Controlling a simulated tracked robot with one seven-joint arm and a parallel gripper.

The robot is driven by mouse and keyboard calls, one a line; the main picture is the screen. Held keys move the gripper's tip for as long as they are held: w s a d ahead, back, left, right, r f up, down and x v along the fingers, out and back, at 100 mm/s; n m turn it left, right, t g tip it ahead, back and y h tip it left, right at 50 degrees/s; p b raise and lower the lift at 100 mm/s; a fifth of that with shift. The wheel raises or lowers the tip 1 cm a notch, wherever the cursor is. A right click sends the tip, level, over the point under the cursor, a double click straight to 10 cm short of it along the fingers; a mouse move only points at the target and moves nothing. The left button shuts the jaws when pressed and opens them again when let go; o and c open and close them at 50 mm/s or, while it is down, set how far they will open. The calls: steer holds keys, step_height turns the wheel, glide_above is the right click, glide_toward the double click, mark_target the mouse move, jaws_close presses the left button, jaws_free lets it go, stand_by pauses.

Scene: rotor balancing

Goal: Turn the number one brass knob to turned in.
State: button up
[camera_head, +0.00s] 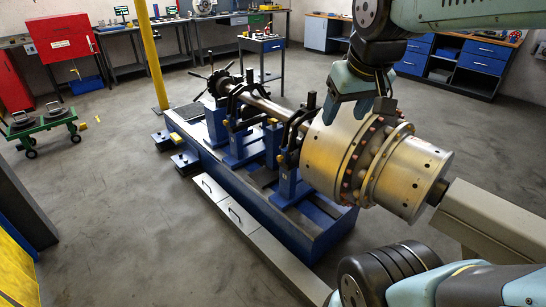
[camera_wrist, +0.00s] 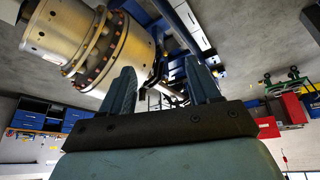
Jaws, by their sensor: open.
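The large metal rotor (camera_head: 325,155) lies across the blue balancing stand (camera_head: 240,185) in the head view. Several small brass or copper-coloured knobs (camera_head: 354,171) ring its flange near the stepped end. No number can be read, so I cannot tell which is number one. My gripper (camera_head: 357,108) hangs over the top of the rotor, fingers down, open and with nothing seen between them. In the wrist view the open fingers (camera_wrist: 162,88) point up the picture, and the rotor (camera_wrist: 65,35) with its ring of knobs is at upper left. Contact with the rotor cannot be told.
Black clamps (camera_head: 290,130) and a long shaft (camera_head: 262,103) run left from the rotor. A yellow post (camera_head: 154,60) stands behind the stand. A green cart (camera_head: 40,125) and red cabinet (camera_head: 62,38) are at left.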

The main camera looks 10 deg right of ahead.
steer(key=w+d+f+n+g+h, duration=0.1)
steer(key=w+f+n+g+h, duration=0.3)
steer(key=w, duration=1)
steer(key=w+d+f+n+h, duration=0.1)
steer(key=w+f+n, duration=0.35)
steer(key=w, duration=0.95)
steer(key=w+a+f+n+h, duration=0.3)
steer(key=w+f+h, duration=0.2)
steer(key=w+f, duration=1.05)
steer(key=w+a+f+n+h, duration=0.3)
steer(key=w+f+n, duration=0.15)
steer(key=f, duration=0.75)
steer(key=n+t+h, duration=0.3)
steer(key=n+t, duration=0.4)
steer(key=n, duration=0.1)
glide_toward(278, 160)
steer(key=x, duration=0.9)
steer(key=shift+d+r, duration=0.1)
steer(key=shift+d, duration=0.2)
steer(key=c, duration=1)
